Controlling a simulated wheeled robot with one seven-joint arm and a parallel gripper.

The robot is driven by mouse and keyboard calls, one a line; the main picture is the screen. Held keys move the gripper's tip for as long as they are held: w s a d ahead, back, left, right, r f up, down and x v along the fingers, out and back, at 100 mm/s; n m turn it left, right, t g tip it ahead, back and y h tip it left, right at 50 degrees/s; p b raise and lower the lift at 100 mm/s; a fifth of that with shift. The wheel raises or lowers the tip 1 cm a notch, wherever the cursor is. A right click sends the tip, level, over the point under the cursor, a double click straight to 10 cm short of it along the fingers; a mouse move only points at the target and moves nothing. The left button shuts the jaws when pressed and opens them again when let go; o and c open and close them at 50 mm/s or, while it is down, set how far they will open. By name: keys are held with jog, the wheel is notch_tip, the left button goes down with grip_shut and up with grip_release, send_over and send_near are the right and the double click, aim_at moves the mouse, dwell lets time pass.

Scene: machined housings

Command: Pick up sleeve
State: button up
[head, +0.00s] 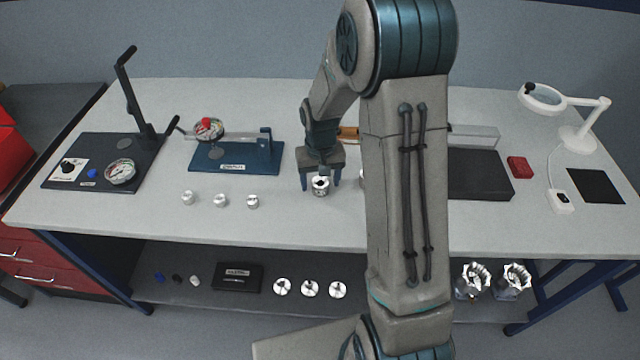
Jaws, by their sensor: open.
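My gripper (320,184) is open and points down over the middle of the table. Its two fingers stand to the left and right of a small silver cylindrical part (320,190) with dark marks on its side. I cannot tell whether the fingers touch this part. Three small plain silver cylinders stand in a row to the left: one at the left (188,198), one in the middle (220,201) and one at the right (252,202). I cannot tell for certain which of these is the sleeve. Another light part just right of my gripper is mostly hidden by my arm.
A blue-based fixture (208,162), a dark lever press with gauge (88,175), a black block (480,176), a red block (520,167) and a magnifier lamp (578,138) stand on the table (290,225). A shelf below holds several metal parts. The front strip of table is clear.

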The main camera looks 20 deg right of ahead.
jog(key=shift+f, duration=0.35)
jog(key=c, duration=1.3)
jog(key=shift+r, duration=0.15)
